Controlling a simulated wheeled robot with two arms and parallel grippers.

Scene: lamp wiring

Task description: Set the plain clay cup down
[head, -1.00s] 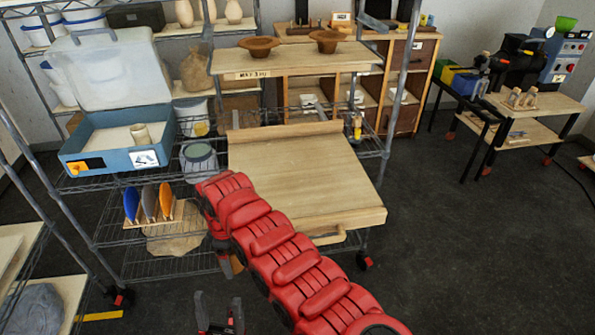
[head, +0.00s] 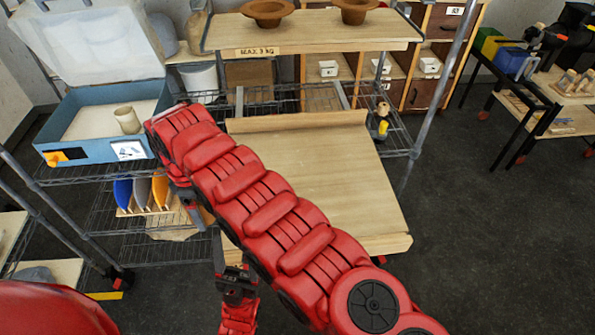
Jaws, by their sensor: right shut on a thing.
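My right arm reaches from the bottom right across the wooden board, its wrist bent down at the rack's left. My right gripper (head: 194,208) hangs below the wrist, partly behind the arm, in front of the lower shelf. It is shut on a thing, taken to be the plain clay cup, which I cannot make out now. My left gripper (head: 238,272) shows at the bottom middle, partly behind the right arm; its finger gap is unclear. A pale cup (head: 127,120) stands in the blue bin (head: 88,151), apart from both grippers.
The wooden board (head: 330,170) is clear where the arm does not cover it. Brown bowls (head: 267,12) stand on the upper shelf (head: 330,36). Coloured discs (head: 123,192) stand in a rack on the lower shelf. A yellow-handled tool (head: 381,122) is right of the board.

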